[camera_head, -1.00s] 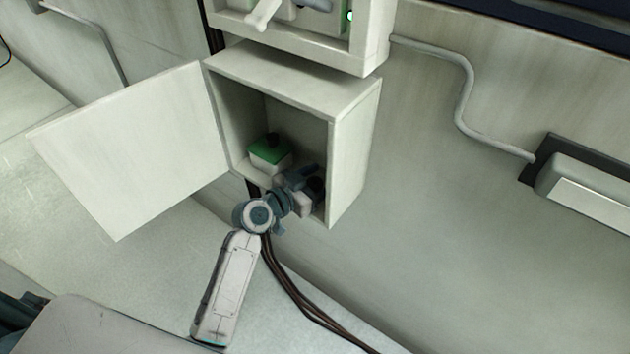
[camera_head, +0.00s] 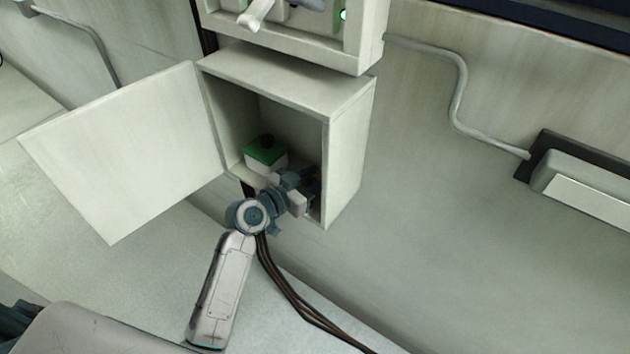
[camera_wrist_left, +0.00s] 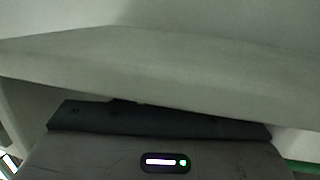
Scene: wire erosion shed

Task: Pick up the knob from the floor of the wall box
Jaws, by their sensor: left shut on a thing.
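The open wall box (camera_head: 349,160) hangs in the middle of the head view, its door swung out to the left. My left gripper (camera_head: 306,190) reaches through the front opening, low at the right side of the box floor. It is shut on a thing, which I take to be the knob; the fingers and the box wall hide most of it. In the left wrist view my gripper's dark body fills the bottom, below a pale panel, and neither fingertips nor knob show. My right gripper is not in view.
A green-topped white block (camera_head: 266,151) with a black top piece stands at the back left of the box floor. The open door (camera_head: 125,150) is left of my arm. Another box (camera_head: 365,40) is just above. Dark cables (camera_head: 290,300) hang below.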

